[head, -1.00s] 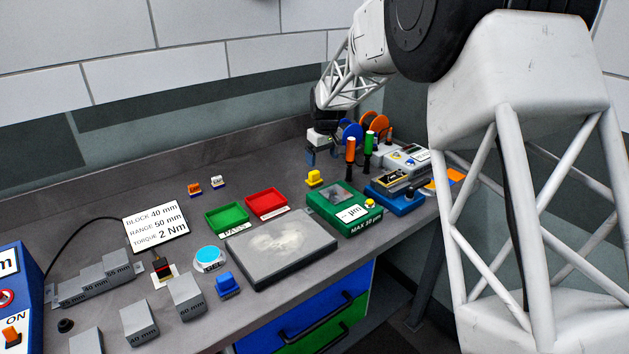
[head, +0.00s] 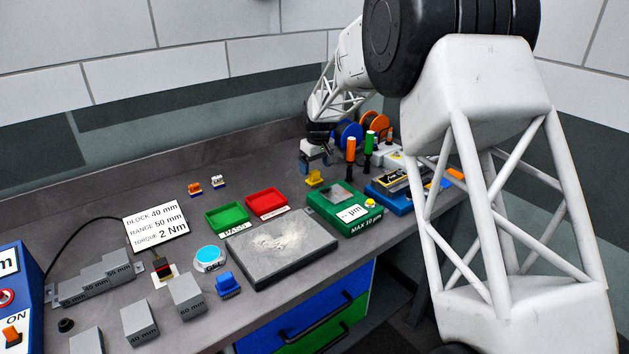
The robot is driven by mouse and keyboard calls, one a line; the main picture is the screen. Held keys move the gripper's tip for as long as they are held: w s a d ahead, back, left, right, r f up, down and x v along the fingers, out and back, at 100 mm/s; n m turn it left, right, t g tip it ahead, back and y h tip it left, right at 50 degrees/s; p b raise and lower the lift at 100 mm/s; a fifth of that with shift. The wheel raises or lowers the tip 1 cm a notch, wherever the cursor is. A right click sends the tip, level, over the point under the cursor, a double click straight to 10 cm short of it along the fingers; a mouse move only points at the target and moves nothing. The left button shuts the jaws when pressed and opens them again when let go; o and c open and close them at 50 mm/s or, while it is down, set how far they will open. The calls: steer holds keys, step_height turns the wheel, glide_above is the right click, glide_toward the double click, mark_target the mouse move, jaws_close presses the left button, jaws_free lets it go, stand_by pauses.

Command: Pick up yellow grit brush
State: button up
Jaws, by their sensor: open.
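The yellow grit brush (head: 314,179) is a small yellow block with a raised handle. In the head view it stands on the bench behind the green box, right of the red tray. My gripper (head: 313,164) is open and points down just above and behind the yellow brush. Its fingertips appear very close to the brush handle. I cannot tell whether they touch or surround it.
The green gauge box (head: 343,208) and red tray (head: 267,203) stand close by. Screwdrivers with orange (head: 351,149) and green (head: 368,143) handles stand upright to the right. A blue brush (head: 228,285) sits in front of the grey plate (head: 318,228). The back left of the bench is fairly clear.

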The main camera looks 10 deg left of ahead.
mark_target(314, 171)
steer(key=shift+f, duration=0.2)
steer(key=shift+w+a+f, duration=0.1)
steer(key=shift+a+f, duration=0.05)
steer(key=shift+f, duration=1.1)
steer(key=shift+w+a+f, duration=0.1)
steer(key=shift+a+f, duration=0.05)
steer(key=shift+f, duration=1.1)
steer(key=c, duration=1.1)
steer(key=shift+r, duration=0.1)
steer(key=shift+r, duration=4.9)
